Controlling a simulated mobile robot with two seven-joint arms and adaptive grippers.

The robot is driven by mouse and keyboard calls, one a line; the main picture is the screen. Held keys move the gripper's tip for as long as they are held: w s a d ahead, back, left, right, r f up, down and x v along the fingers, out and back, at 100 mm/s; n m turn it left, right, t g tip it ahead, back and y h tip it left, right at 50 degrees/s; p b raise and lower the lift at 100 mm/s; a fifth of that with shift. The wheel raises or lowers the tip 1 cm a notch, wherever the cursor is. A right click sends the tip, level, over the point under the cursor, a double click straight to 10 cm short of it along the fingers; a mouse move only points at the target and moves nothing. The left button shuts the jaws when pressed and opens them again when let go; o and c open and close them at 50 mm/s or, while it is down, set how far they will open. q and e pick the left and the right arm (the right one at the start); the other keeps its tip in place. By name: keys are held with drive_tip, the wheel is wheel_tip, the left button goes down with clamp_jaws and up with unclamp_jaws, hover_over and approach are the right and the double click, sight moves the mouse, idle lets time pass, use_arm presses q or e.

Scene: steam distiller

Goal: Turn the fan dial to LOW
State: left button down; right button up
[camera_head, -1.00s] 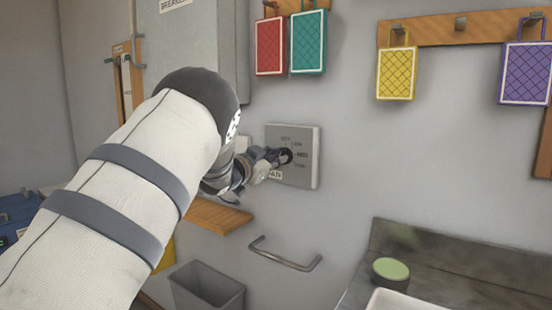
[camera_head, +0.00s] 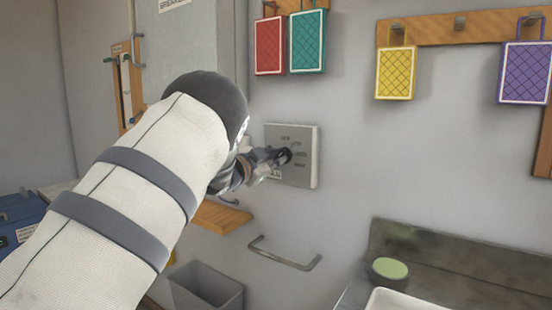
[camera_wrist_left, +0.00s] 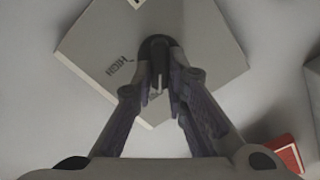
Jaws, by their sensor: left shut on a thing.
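The fan dial is a small dark knob (camera_head: 284,156) on a square grey panel (camera_head: 307,176) fixed to the wall. Several small labels are printed around the knob, too small to read surely in the head view. My left gripper (camera_head: 278,157) reaches in from the left and is shut on the knob. In the left wrist view the fingers of my left gripper (camera_wrist_left: 161,88) close around the dark knob (camera_wrist_left: 156,45); the word HIGH shows on the panel (camera_wrist_left: 205,50) to its left. The knob's pointer is hidden by the fingers. My right gripper is not in view.
Red (camera_head: 270,46) and teal (camera_head: 307,42) pads hang above the panel. A metal wall handle (camera_head: 284,254) and a wooden ledge (camera_head: 222,215) are below it. A grey bin (camera_head: 207,288) stands lower. A counter (camera_head: 440,270) with a green-topped round item (camera_head: 390,268) is at right.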

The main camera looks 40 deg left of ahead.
use_arm(q)
drive_tip(key=c, duration=1.6)
unclamp_jaws()
drive_tip(key=s+d, duration=0.1)
drive_tip(key=s, duration=1.1)
drive_tip(key=shift+d, duration=0.15)
